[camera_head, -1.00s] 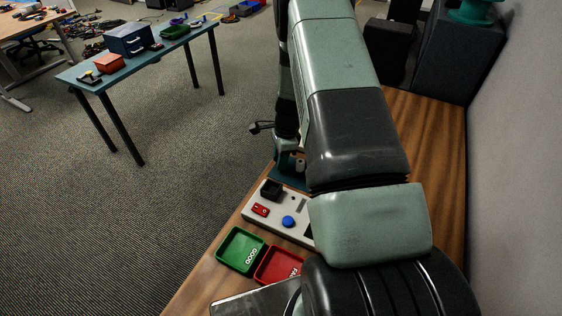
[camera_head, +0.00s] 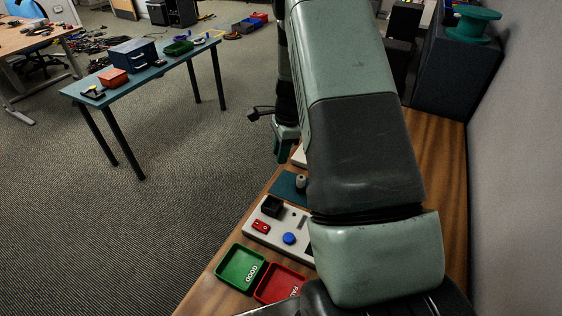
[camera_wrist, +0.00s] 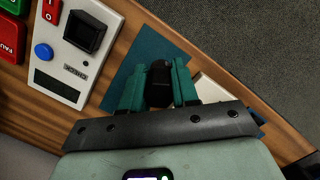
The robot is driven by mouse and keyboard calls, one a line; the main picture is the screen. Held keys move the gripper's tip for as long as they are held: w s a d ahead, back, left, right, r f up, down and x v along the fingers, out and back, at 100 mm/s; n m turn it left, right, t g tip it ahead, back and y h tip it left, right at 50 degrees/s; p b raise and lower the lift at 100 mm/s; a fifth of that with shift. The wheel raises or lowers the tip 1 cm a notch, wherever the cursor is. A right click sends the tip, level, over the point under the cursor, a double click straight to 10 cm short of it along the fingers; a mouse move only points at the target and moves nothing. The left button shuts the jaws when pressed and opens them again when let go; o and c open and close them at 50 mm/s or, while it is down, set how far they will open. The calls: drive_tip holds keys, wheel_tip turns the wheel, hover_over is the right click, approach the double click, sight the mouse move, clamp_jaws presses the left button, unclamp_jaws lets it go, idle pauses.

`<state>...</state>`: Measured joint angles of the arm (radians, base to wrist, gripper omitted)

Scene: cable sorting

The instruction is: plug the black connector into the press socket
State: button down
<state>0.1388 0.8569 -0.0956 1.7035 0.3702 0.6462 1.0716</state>
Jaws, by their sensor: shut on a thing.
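My gripper (camera_wrist: 160,85), with teal fingers, is shut on a dark piece that looks like the black connector (camera_wrist: 160,72) in the wrist view. In the head view my gripper (camera_head: 284,152) hangs beyond the teal mat, and the connector cannot be made out there. A black open-topped square box, which looks like the socket, stands on the white panel (camera_head: 257,225) in the head view. This black socket box (camera_wrist: 84,33) is left of my gripper in the wrist view, apart from the held piece.
The panel also carries a blue button (camera_head: 289,238) and a red switch (camera_head: 261,227). A teal mat (camera_head: 283,186) bears a small grey cylinder (camera_head: 300,182). A white block (camera_wrist: 212,88) is right of my fingers. Green (camera_head: 240,268) and red (camera_head: 280,284) trays lie nearer.

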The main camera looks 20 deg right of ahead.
drive_tip(key=shift+r, duration=2.65)
drive_tip(key=shift+w+d+f+m+t+h, duration=0.25)
drive_tip(key=shift+w+d+f+m, duration=0.85)
drive_tip(key=shift+w+d+m, duration=1)
drive_tip(key=shift+w+d+f+m+t+h, duration=0.25)
drive_tip(key=shift+w+d+f+m, duration=1)
drive_tip(key=shift+d+m, duration=1.45)
drive_tip(key=shift+w+d+f+m+t+h, duration=0.1)
drive_tip(key=shift+w+d+f+m+t, duration=0.2)
drive_tip(key=shift+w+d+f+m, duration=1.35)
drive_tip(key=shift+w+d+r+m, duration=0.2)
drive_tip(key=shift+d, duration=0.35)
drive_tip(key=shift+w+d+r+m, duration=0.15)
drive_tip(key=shift+d+r, duration=0.05)
drive_tip(key=shift+d, duration=0.35)
drive_tip(key=shift+f, duration=0.4)
drive_tip(key=shift+f, duration=1.1)
